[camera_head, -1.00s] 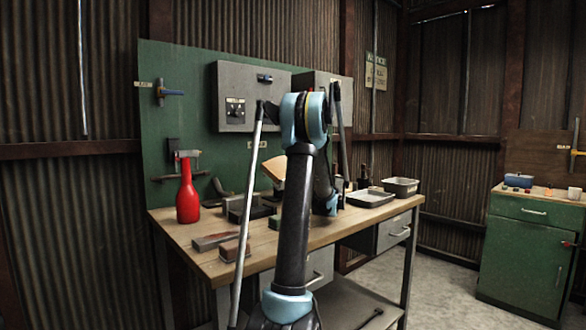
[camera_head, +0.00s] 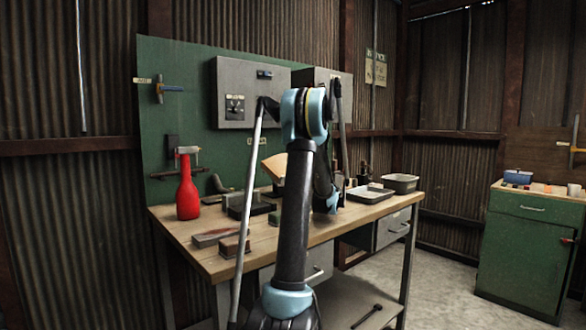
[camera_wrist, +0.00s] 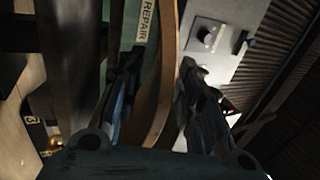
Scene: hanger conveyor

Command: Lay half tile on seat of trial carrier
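A curved tan-brown piece that looks like the half tile (camera_wrist: 158,90) stands between the two fingers of my gripper (camera_wrist: 155,105) in the wrist view, and the fingers appear closed on it. In the head view the tan half tile (camera_head: 272,168) shows tilted, above the bench and just left of my arm. My gripper is hidden behind my arm there. A dark block-like fixture (camera_head: 247,206) lies below the tile on the bench. I cannot tell for sure whether it is the trial carrier, and no seat can be made out.
On the wooden workbench (camera_head: 262,243) stand a red bottle (camera_head: 188,190), brown-topped blocks (camera_head: 232,246), a shallow tray (camera_head: 369,195) and a grey bin (camera_head: 400,184). Grey control boxes (camera_head: 243,92) hang on the green panel behind. A green cabinet (camera_head: 527,240) stands at the right.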

